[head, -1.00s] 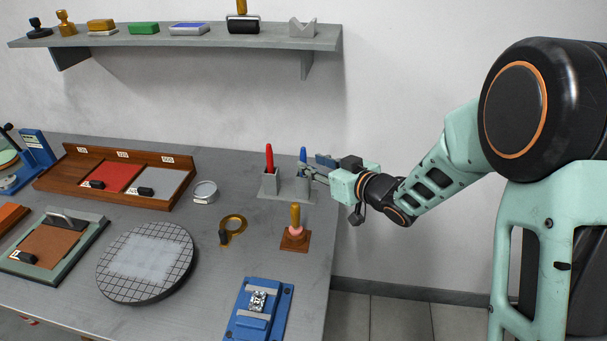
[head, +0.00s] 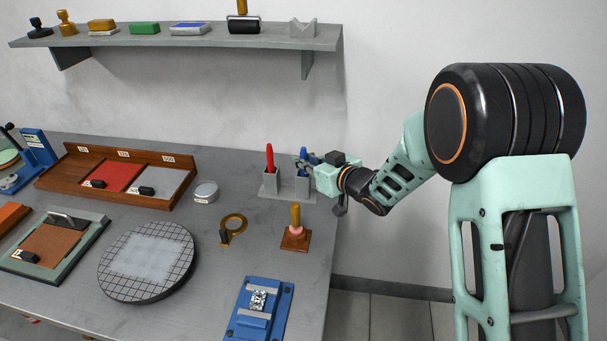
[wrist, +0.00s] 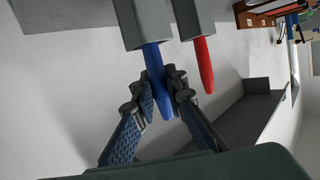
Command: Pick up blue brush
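The blue brush (head: 303,153) stands upright in the right-hand grey block of a small holder (head: 287,195) at the right end of the table. In the wrist view, the blue brush (wrist: 153,58) sticks out of its block (wrist: 140,22) and passes between my fingertips. My gripper (wrist: 161,88) is shut on the brush's handle, with a finger close against each side. In the head view, my gripper (head: 309,165) reaches in from the right and partly hides the brush.
A red brush (head: 269,158) stands in the left block beside it, close to my fingers. A brown stamp (head: 295,238), a magnifier (head: 233,228) and a blue fixture (head: 260,310) lie nearer the front. A shelf (head: 190,43) hangs above on the wall.

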